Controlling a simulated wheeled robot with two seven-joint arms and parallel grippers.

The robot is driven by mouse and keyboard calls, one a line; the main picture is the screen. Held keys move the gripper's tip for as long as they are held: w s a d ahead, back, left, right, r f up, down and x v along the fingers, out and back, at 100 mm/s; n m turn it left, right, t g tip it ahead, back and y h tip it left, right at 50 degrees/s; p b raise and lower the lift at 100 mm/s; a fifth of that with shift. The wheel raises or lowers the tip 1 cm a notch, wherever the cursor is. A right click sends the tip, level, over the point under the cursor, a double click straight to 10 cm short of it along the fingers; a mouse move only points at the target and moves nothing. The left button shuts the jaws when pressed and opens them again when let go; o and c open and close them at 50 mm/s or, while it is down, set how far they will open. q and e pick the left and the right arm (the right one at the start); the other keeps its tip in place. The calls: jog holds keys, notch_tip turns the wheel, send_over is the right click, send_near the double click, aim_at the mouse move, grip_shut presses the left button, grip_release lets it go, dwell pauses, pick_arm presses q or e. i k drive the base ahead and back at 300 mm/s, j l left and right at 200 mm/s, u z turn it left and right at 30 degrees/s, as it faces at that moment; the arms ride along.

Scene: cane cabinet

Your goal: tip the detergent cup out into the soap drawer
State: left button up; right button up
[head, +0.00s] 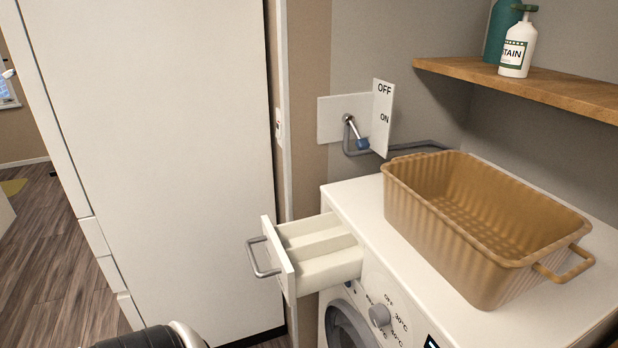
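The soap drawer (318,257) is pulled out of the upper left of the washing machine (362,215). It is white, with a grey bar handle (258,262) on its front and a raised divider between its compartments. I see no detergent cup in the head view. Neither of my grippers shows. A dark rounded part with a silver rim, which looks like part of my own arm, shows at the bottom left edge.
An empty tan basket (440,238) stands on the machine top. A tap lever with a blue tip (362,143) is on the wall behind, beside an OFF/ON plate (382,118). A wooden shelf (545,92) holds a white bottle (517,48) and a teal one. A tall white cabinet (150,150) stands left.

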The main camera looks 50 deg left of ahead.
aim_at(314, 254)
jog(key=k+u, duration=0.25)
jog(key=k+j+u, duration=0.1)
jog(key=k+u, duration=0.15)
jog(key=i+j+u, duration=0.2)
jog(key=j+u, duration=0.15)
jog(key=i+j+u, duration=0.35)
jog(key=k+l, duration=0.05)
jog(key=k, duration=0.05)
